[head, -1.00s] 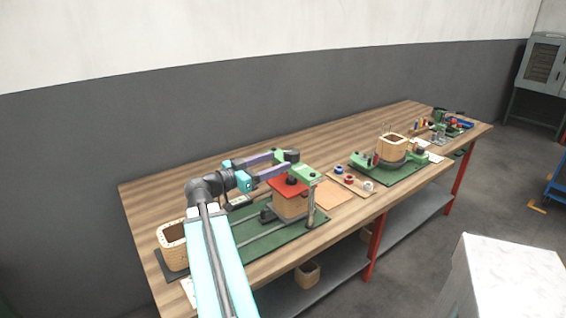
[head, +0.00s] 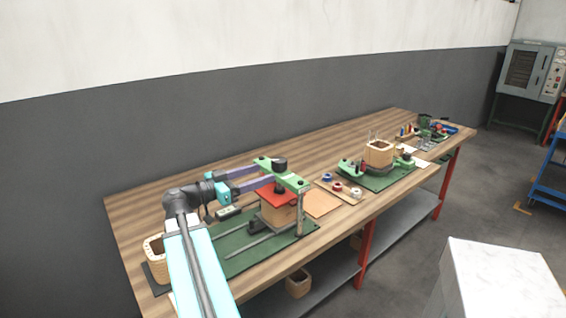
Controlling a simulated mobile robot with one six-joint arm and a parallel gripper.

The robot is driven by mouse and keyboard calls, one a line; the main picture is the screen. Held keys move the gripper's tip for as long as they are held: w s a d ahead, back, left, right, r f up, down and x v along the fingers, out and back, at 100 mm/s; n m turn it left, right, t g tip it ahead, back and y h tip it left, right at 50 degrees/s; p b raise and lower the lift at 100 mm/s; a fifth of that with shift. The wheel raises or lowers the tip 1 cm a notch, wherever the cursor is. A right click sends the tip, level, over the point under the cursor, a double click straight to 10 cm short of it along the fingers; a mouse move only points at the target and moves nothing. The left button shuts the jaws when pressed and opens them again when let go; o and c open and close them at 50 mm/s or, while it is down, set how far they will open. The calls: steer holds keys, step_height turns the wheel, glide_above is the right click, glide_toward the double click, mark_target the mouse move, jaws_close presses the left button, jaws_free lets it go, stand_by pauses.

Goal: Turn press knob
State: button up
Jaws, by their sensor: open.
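The press stands on a green base plate (head: 240,246) on the bench. It has a green crossbar (head: 291,179) on posts, a red plate (head: 266,193) below it, and a wooden block (head: 278,216) under the plate. The black press knob (head: 280,164) sits on top of the crossbar near its middle. My gripper (head: 264,171) is open, with its two long purple fingers spread apart and reaching from the left toward the crossbar and knob. I cannot tell whether the fingertips touch the press or whether the knob lies between them.
A wooden coil former (head: 154,248) stands left of the press. Tape rolls (head: 338,187) lie on a board to the right, before a second green fixture (head: 385,180) with a wooden former. Tools crowd the far end. The bench (head: 160,204) is clear along the back left.

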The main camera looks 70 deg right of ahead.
mark_target(279, 164)
steer(key=w+d+m+g+y+b, duration=0.1)
steer(key=w+b, duration=0.1)
steer(key=w+d+r+m+g+y+b, duration=0.1)
steer(key=m+g+y+b, duration=0.1)
steer(key=b, duration=0.1)
steer(key=shift+w+d+r+g+y, duration=0.15)
steer(key=shift+w+d+g+y, duration=0.15)
steer(key=shift+w+d, duration=0.1)
steer(key=shift+s+d, duration=0.1)
stand_by(0.4)
steer(key=p+x, duration=0.2)
steer(key=x, duration=1.1)
steer(key=shift+s+d, duration=0.15)
steer(key=c, duration=1.1)
